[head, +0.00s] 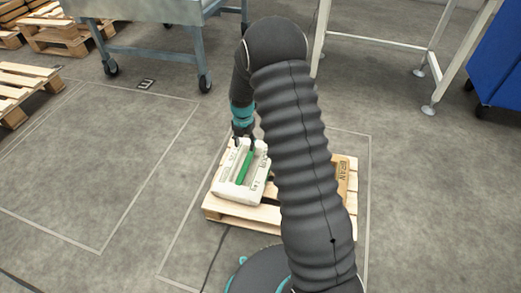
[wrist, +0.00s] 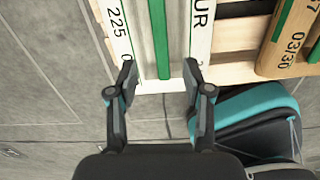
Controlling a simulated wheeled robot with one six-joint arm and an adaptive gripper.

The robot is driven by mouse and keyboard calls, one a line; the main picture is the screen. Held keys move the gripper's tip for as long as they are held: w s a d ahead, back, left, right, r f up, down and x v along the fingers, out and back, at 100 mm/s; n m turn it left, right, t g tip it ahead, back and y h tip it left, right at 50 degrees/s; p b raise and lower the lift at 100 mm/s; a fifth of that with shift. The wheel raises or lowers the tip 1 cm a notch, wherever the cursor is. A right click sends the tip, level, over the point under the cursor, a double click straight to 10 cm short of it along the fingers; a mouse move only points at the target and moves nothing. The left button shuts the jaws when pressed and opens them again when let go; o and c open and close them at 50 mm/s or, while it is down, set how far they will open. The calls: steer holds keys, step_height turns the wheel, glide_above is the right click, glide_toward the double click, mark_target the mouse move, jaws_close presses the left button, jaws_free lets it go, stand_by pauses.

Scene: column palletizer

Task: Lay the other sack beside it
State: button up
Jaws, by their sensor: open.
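A white sack with a green band and dark lettering (head: 258,178) lies on the left part of a wooden pallet (head: 240,212). It also shows in the wrist view (wrist: 118,40), with "225" and "UR" readable. A brown sack marked "GRAIN" (head: 342,172) lies on the right of the pallet, partly hidden by my arm; its printed end shows in the wrist view (wrist: 286,50). My gripper (wrist: 160,72) is open, with its fingertips apart on either side of the green band at the white sack's end. I cannot tell whether they touch the sack.
Bare pallet slats (wrist: 240,38) show between the two sacks. A grey metal table (head: 150,12) stands behind, with stacked pallets (head: 60,35) at the far left and a blue bin (head: 500,60) at the right. The marked floor left of the pallet is clear.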

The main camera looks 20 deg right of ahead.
steer(key=s+r+m+t, duration=0.1)
steer(key=s+r+m, duration=0.55)
steer(key=r, duration=0.65)
steer(key=s+r+m+t, duration=0.2)
steer(key=s+r+m, duration=0.45)
steer(key=r, duration=0.65)
steer(key=s+r+m+t, duration=0.1)
steer(key=s+r+m, duration=0.2)
steer(key=s+m, duration=0.4)
steer(key=s+r+m+t, duration=0.1)
steer(key=s+r+m, duration=0.3)
steer(key=s+m, duration=0.4)
steer(key=s, duration=0.6)
steer(key=shift+s+r, duration=0.1)
step_height(320, 180, up, 4)
steer(key=p, duration=0.4)
steer(key=shift+r, duration=0.15)
